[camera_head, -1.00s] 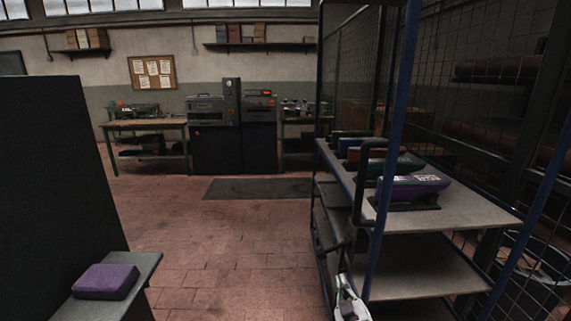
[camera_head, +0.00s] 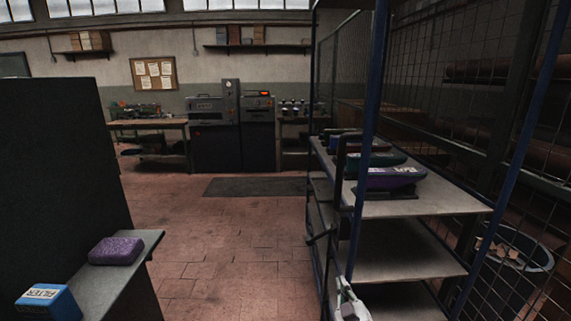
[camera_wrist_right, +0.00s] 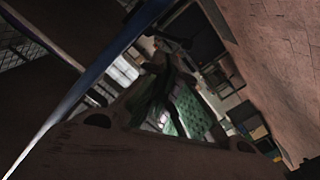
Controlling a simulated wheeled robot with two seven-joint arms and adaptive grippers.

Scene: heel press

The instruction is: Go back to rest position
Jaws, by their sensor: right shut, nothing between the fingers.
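My right gripper (camera_head: 349,302) shows at the bottom of the head view, in front of the blue-framed shelf rack (camera_head: 412,202). It is shut and holds nothing. Its fingers are small and partly cut off by the lower edge. The right wrist view is dark and tilted, with a blue rack post (camera_wrist_right: 110,60) crossing its upper left. My left gripper is not in the head view.
On the rack's upper shelf lie a purple-and-dark item (camera_head: 390,178) and several others behind it. A purple block (camera_head: 116,250) and a blue filter box (camera_head: 48,303) sit on a grey ledge at left. A bin (camera_head: 515,250) stands at right. The floor (camera_head: 225,250) between is clear.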

